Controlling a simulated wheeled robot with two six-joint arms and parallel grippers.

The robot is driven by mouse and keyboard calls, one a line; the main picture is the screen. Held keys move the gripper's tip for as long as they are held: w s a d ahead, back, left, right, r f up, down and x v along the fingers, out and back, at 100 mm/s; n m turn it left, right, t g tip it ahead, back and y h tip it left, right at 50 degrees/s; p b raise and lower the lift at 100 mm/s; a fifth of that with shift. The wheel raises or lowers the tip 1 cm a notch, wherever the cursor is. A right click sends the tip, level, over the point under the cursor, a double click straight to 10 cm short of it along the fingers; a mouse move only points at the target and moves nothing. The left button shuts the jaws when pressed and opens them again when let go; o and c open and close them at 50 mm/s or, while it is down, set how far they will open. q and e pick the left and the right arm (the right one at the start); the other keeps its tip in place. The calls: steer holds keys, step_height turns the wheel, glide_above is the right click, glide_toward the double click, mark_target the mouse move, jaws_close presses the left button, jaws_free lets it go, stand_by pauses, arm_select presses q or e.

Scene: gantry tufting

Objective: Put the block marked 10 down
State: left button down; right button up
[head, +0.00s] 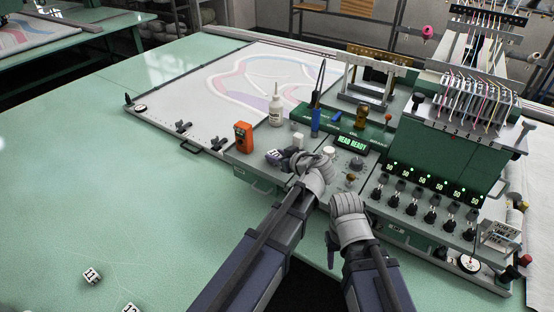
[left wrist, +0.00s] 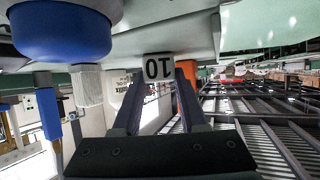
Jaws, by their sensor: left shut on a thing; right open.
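The block marked 10 (left wrist: 158,67) is a small white cube with black digits, upside down in the left wrist view. In the head view the block (head: 273,157) shows at the tip of my left gripper (head: 281,158), over the left part of the grey machine panel. My left gripper (left wrist: 160,100) is shut on the block, with one finger on each side. The block is close to the panel surface; I cannot tell whether it touches. My right gripper (head: 334,243) is open and empty at the panel's front edge, its fingers partly hidden.
An orange device (head: 243,136), a white bottle (head: 275,106) and a blue-handled tool (head: 315,122) stand around the left gripper. Knobs and switches (head: 410,208) fill the panel to the right. Blocks marked 11 (head: 91,275) and 12 (head: 130,308) lie on the green table (head: 80,190), mostly clear.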

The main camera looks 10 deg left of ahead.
arm_select(q)
steer(key=shift+f, duration=0.2)
steer(key=shift+c, duration=2.2)
jaws_free()
steer(key=shift+r, duration=0.1)
arm_select(e)
steer(key=shift+f, duration=0.1)
arm_select(q)
steer(key=shift+r, duration=0.2)
arm_select(e)
steer(key=shift+r, duration=0.2)
